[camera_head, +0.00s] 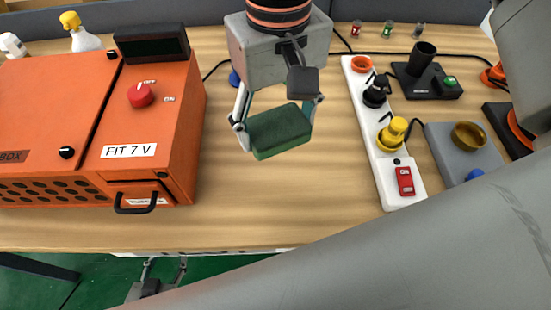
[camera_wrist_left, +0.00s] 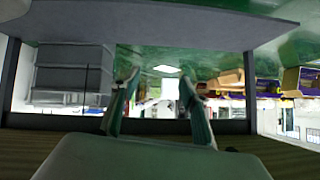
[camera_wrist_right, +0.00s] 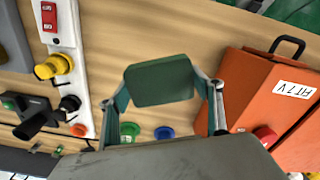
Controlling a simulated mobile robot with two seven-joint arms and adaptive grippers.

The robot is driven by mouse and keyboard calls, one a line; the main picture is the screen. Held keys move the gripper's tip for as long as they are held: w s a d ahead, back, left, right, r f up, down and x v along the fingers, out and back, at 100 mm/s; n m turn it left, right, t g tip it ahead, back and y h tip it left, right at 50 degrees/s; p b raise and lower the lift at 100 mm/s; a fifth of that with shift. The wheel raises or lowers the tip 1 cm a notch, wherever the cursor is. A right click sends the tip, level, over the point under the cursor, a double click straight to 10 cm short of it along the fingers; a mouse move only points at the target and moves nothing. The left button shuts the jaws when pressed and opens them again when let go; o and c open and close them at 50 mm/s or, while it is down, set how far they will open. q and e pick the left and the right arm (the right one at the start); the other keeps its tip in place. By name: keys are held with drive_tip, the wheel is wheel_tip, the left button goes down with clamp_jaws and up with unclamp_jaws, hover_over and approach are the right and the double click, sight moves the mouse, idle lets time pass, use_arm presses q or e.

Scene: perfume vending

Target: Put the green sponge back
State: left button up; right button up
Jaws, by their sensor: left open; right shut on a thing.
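The green sponge (camera_head: 281,131) is a dark green block held in the air above the wooden table. My right gripper (camera_head: 279,117) is shut on it, with one finger on each side. In the right wrist view the sponge (camera_wrist_right: 160,81) shows between the fingertips (camera_wrist_right: 163,86). My left gripper (camera_head: 165,268) is open and empty, low in front of the table's front edge. Its two fingers also show apart in the left wrist view (camera_wrist_left: 160,85).
An orange box (camera_head: 180,130) labelled FIT 7 V stands left. A white power strip (camera_head: 378,145) with plugs, a grey device (camera_head: 485,157) and small bottles (camera_head: 387,30) are right and behind. The table's front middle is clear.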

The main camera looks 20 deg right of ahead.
hover_over(277, 172)
wheel_tip(277, 172, down, 8)
drive_tip(key=shift+r+b, duration=0.1)
drive_tip(key=shift+b, duration=0.2)
wheel_tip(277, 172, down, 4)
drive_tip(key=shift+r, duration=0.15)
drive_tip(key=o, duration=1.2)
drive_tip(key=shift+c, duration=0.2)
use_arm(q)
drive_tip(key=shift+w+a+f, duration=0.2)
drive_tip(key=shift+w+f, duration=0.05)
drive_tip(key=shift+w, duration=0.05)
drive_tip(key=shift+w, duration=0.1)
